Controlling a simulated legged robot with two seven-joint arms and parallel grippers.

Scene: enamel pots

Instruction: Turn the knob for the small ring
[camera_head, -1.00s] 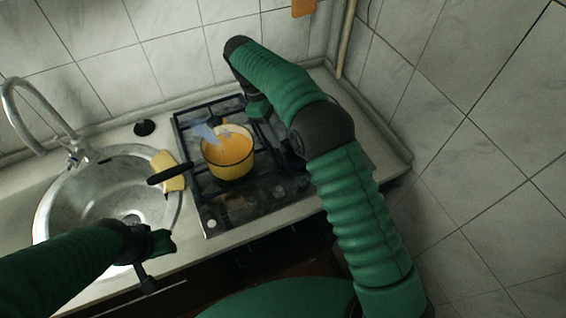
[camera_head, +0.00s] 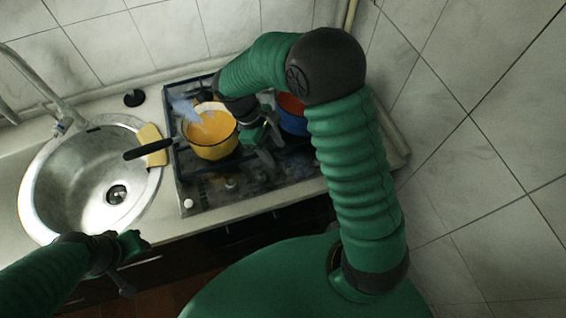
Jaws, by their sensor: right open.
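The stove (camera_head: 205,190) has a dark hob with black grates, and its front panel faces me. A pale knob (camera_head: 188,203) shows at its front left corner, and a fainter knob (camera_head: 231,183) sits farther right. Other knobs and the small ring are not clear to see; my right arm covers part of the hob. My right gripper (camera_head: 264,150) is open over the hob, right of the yellow pot (camera_head: 212,152) and behind the front panel, apart from the visible knobs. My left gripper (camera_head: 130,262) is low at the left, in front of the counter; its opening is unclear.
A blue pot (camera_head: 293,123) with a red inside stands partly behind my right arm. The steel sink (camera_head: 85,180) is left.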

